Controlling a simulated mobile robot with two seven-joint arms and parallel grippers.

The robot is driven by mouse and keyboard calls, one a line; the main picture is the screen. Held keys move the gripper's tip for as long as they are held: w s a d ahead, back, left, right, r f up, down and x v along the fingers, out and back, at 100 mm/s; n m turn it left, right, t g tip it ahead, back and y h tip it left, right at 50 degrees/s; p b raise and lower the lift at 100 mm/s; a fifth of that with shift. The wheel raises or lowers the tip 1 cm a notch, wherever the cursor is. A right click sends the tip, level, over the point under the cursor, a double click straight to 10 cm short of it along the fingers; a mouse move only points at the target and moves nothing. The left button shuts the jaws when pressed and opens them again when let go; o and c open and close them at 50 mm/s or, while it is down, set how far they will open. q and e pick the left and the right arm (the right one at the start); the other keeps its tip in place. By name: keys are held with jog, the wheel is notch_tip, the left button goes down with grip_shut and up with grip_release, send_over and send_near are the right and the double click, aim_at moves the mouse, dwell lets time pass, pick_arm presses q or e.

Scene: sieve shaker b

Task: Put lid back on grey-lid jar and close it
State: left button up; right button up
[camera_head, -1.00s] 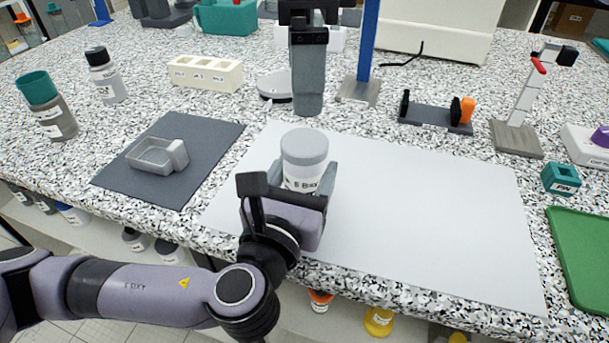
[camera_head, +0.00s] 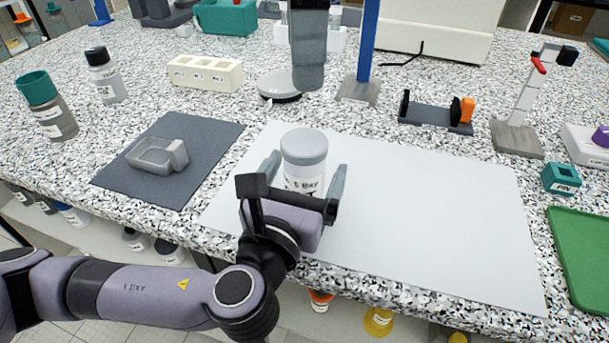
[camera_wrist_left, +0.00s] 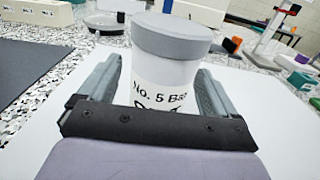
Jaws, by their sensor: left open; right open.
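The white jar (camera_head: 303,174) stands upright on the white mat (camera_head: 430,215), with its grey lid (camera_head: 304,145) seated on top. It also shows in the left wrist view (camera_wrist_left: 165,75), with its label partly hidden by my gripper. My left gripper (camera_head: 305,172) is open around the jar, one finger on each side, with gaps between fingers and jar.
A dark grey mat (camera_head: 112,174) with a grey holder (camera_head: 160,154) lies left. Behind are a white block (camera_head: 205,74), a round white dish (camera_head: 279,87) and a blue post (camera_head: 367,45). A green tray (camera_head: 590,250) is at right. The white mat's right part is clear.

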aim_at(298, 188)
pick_arm(q)
jog(key=shift+v, duration=3.5)
